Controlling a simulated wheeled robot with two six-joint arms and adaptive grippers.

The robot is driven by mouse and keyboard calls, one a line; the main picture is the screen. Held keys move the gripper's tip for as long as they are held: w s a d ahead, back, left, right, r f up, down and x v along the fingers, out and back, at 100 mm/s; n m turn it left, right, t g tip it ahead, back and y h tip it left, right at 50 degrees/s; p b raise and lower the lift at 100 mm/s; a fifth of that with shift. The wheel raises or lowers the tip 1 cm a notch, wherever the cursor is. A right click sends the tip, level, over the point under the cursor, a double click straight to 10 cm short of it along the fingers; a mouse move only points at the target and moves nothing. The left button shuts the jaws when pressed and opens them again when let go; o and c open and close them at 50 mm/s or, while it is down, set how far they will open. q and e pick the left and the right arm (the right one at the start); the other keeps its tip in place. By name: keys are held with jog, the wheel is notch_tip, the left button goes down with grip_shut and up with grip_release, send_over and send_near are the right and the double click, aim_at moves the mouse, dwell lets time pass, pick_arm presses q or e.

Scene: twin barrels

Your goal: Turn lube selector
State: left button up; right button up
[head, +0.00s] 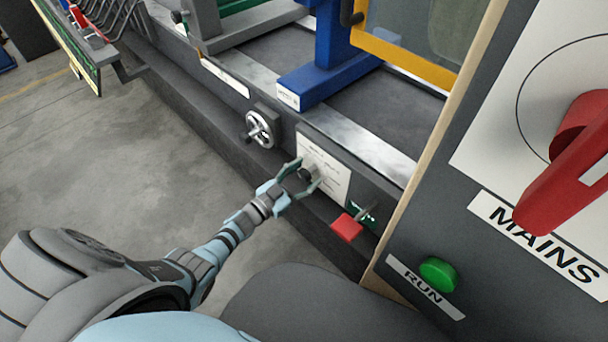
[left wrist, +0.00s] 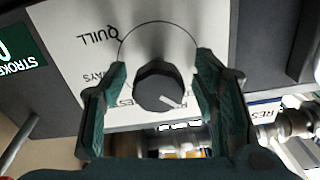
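The lube selector is a dark round knob (left wrist: 158,88) on a white label plate (head: 337,180) on the machine's front. A white pointer line on the knob points to the lower right in the left wrist view. The label reads QUILL at upper left; other words are partly hidden by my fingers. My left gripper (head: 306,176) is at the plate, its fingers apart on either side of the knob. In the left wrist view the fingers (left wrist: 162,66) are open, with a small gap visible at the left; contact at the right is unclear. My right gripper is not in view.
A handwheel (head: 261,128) is left of the plate. A red block (head: 347,227) and a green STROKE plate with a small lever (head: 364,214) are right of it. A panel with a red MAINS handle (head: 570,160) and green RUN button (head: 439,273) stands at the right.

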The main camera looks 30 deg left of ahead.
pick_arm(q)
jog(key=shift+s, duration=0.1)
jog(key=v, duration=1.2)
